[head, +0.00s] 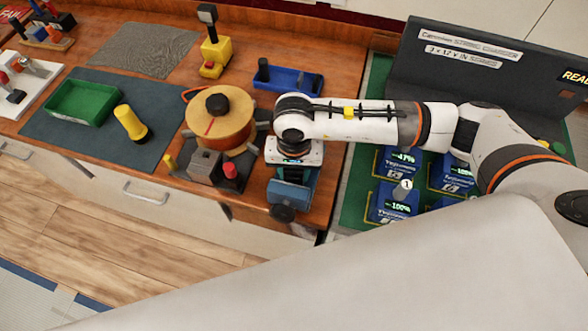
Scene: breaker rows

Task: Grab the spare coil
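No object is clearly recognisable as the spare coil. A round tan drum (217,130) with a black knob on top and a red line stands on the bench; I cannot tell if it is the coil. A thin orange loop (187,93) shows at its left edge. My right gripper (290,178) is just right of the drum, pointing down above a teal-blue device (301,192) with a dark knob near the bench's front edge. Its fingertips are hard to make out, so I cannot tell whether it is open or touching anything. My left gripper is out of view.
A green tray (83,102) and a yellow torch-like object (131,123) lie on a dark mat (52,128). A blue tray (288,79) and a yellow-based tool (215,55) stand behind. Blue battery-like units (388,208) sit on green at right, before a dark panel (470,70).

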